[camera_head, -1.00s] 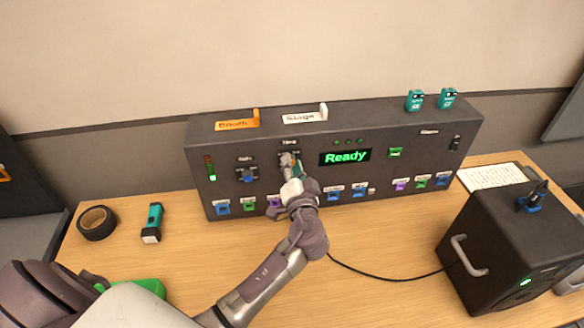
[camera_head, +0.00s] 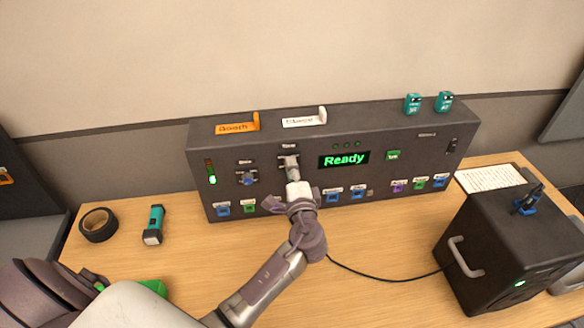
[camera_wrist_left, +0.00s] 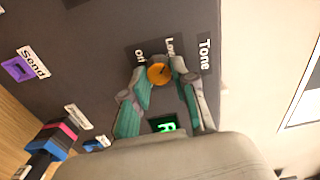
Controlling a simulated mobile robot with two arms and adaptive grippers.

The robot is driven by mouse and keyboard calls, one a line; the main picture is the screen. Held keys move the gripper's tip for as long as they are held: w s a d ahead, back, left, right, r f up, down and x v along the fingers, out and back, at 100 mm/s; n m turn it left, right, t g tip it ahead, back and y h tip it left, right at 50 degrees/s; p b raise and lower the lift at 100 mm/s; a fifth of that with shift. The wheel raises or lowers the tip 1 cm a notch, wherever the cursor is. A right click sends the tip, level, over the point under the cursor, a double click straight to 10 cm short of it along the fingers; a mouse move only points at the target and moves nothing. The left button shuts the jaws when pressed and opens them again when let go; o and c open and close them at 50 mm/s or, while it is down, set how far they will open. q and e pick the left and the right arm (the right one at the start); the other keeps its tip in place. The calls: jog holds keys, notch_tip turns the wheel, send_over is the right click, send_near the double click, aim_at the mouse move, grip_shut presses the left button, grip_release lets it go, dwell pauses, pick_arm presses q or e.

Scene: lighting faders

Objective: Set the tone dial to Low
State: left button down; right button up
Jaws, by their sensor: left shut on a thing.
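The tone dial (camera_wrist_left: 159,73) is a round orange knob on the dark console (camera_head: 228,165). In the left wrist view it sits between my two fingertips, and both touch its sides. My left gripper (camera_head: 290,170) is shut on it. The "Tone" label (camera_wrist_left: 204,54), the "Low" label (camera_wrist_left: 170,47) and an "Off" label (camera_wrist_left: 139,54) show beside the dial. A small dark mark shows on the knob's face, but I cannot tell firmly which label it points to. In the head view my gripper hides the dial. My right gripper is not in view.
A green "Ready" display (camera_head: 344,160) sits right of the dial. Coloured buttons line the console's lower front. Black tape (camera_head: 98,224) and a teal flashlight (camera_head: 154,225) lie at left. A black box (camera_head: 510,255) with a cable stands at right.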

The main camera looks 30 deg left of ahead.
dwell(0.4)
pick_arm(q)
jog(key=c, duration=0.9)
grip_release()
jog(key=shift+s+d, duration=0.1)
jog(key=v, duration=1.1)
jog(key=shift+s+d, duration=0.25)
jog(key=shift+s, duration=0.05)
jog(key=shift+f, duration=0.1)
